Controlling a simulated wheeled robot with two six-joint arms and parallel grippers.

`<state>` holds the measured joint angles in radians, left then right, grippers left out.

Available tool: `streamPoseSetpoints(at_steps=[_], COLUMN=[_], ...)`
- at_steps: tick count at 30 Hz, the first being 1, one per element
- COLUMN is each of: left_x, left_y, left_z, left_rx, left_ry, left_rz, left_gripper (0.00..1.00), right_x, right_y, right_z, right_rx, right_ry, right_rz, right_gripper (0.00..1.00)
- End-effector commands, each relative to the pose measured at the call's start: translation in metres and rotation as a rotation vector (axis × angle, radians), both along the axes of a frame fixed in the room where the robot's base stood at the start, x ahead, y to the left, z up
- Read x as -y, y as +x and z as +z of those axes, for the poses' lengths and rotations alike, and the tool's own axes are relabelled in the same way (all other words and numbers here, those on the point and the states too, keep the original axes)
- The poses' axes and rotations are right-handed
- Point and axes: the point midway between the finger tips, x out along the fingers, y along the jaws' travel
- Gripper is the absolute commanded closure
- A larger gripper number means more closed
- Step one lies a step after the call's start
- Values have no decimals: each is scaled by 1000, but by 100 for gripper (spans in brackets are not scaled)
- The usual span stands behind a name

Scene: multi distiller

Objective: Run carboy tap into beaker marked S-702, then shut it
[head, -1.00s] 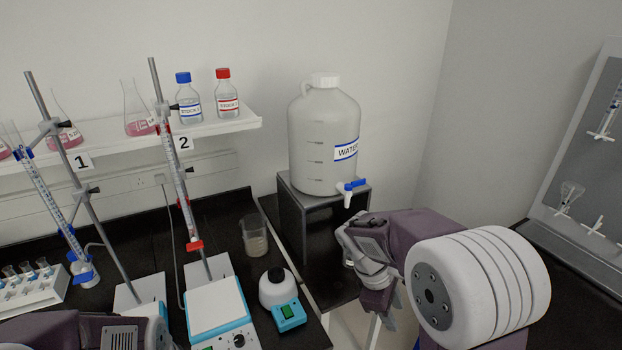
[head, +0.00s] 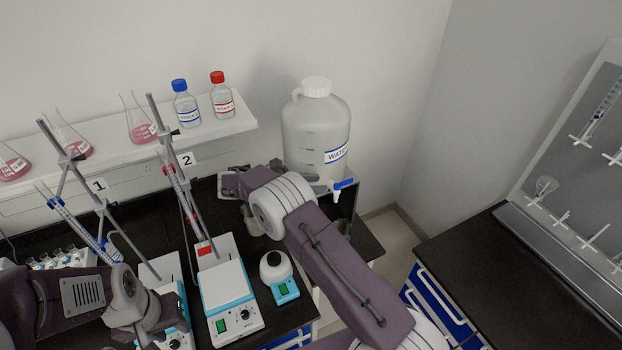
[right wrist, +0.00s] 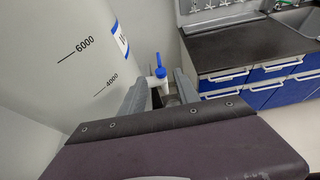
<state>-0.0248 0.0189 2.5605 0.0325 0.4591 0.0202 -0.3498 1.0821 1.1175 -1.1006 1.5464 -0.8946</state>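The white carboy (head: 312,135) labelled WATER stands on a dark stand at the back. Its tap (head: 344,184) has a blue handle and a white spout; it also shows in the right wrist view (right wrist: 160,72). My right gripper (right wrist: 160,84) is open, its grey fingers apart, with the tap seen between and beyond them; I cannot tell the distance.
A blue-white hotplate stirrer (head: 228,290) and a small mixer (head: 284,290) stand on the black bench. Two clamp stands with burettes rise at left. A shelf (head: 215,132) holds flasks and bottles. A second counter (head: 490,265) is at right.

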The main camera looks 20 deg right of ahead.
Motion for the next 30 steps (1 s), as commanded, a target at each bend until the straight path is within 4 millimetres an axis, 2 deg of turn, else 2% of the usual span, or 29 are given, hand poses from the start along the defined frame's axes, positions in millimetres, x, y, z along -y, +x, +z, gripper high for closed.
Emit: streamPoseSetpoints(at_steps=[6, 12, 23, 27, 30], left_x=[0, 0, 0, 0, 0], left_y=[0, 0, 0, 0, 0], left_z=[28, 41, 41, 41, 41], left_rx=[1, 1, 1, 1, 1], left_ry=[0, 0, 0, 0, 0], left_rz=[0, 0, 0, 0, 0], left_gripper=[64, 64, 64, 64, 64], right_x=[41, 69, 76, 75, 75], right_y=[2, 4, 6, 6, 6], right_z=[-11, -24, -31, -31, -31], right_rx=[-5, -2, 0, 0, 0], right_ry=[1, 1, 2, 2, 2], right_rz=[-5, -4, -1, -1, -1], right_gripper=[62, 62, 62, 100, 100])
